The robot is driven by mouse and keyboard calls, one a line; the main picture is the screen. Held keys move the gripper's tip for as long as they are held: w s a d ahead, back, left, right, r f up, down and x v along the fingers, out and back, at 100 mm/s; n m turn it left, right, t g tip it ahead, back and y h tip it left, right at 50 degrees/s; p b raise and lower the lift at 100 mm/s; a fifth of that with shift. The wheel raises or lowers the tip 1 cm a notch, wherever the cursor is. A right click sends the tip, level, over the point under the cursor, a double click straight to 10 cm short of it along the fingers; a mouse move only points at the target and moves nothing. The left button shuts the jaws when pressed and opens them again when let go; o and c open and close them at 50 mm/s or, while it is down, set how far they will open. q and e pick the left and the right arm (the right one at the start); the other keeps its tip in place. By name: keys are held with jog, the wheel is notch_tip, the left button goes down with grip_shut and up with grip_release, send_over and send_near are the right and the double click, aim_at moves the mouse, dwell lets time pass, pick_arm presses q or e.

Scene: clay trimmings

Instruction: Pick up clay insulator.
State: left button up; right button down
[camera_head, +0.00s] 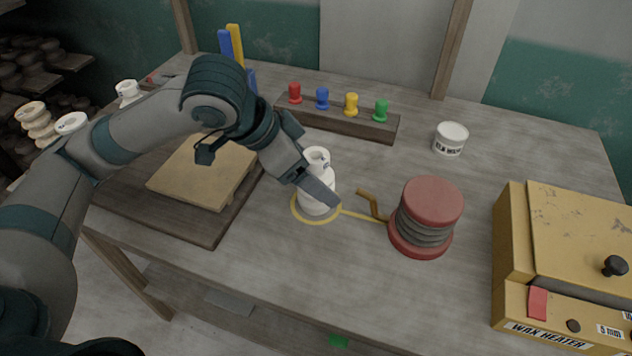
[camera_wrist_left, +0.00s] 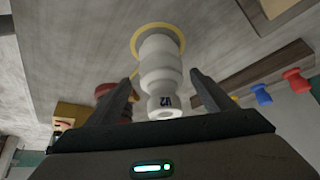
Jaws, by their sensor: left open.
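The white clay insulator (camera_head: 316,186) stands upright inside a yellow ring (camera_head: 298,212) painted on the table. It has a hole in its top. My left gripper (camera_head: 318,188) reaches it from the left, and one finger crosses in front of the insulator in the head view. In the left wrist view the insulator (camera_wrist_left: 161,75) lies between the two open fingers of the left gripper (camera_wrist_left: 160,88), with a gap on both sides and dark marking near its top. My right gripper is in neither view.
A red-ended spool with a crank (camera_head: 433,205) stands right of the ring. A yellow wax heater (camera_head: 575,265) is at far right. A rack with coloured pegs (camera_head: 345,120) and a white tub (camera_head: 450,139) are behind. A wooden board (camera_head: 205,172) lies left.

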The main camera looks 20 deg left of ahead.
aim_at(327, 150)
pick_arm(q)
jog(key=shift+x, duration=2.6)
jog(key=shift+a, duration=0.15)
jog(key=shift+w, duration=0.1)
jog(key=c, duration=1.8)
jog(key=shift+o, duration=0.2)
jog(key=shift+r, duration=0.1)
notch_tip(327, 150, up, 10)
jog(key=shift+f+p, duration=0.1)
jog(key=shift+p, duration=0.2)
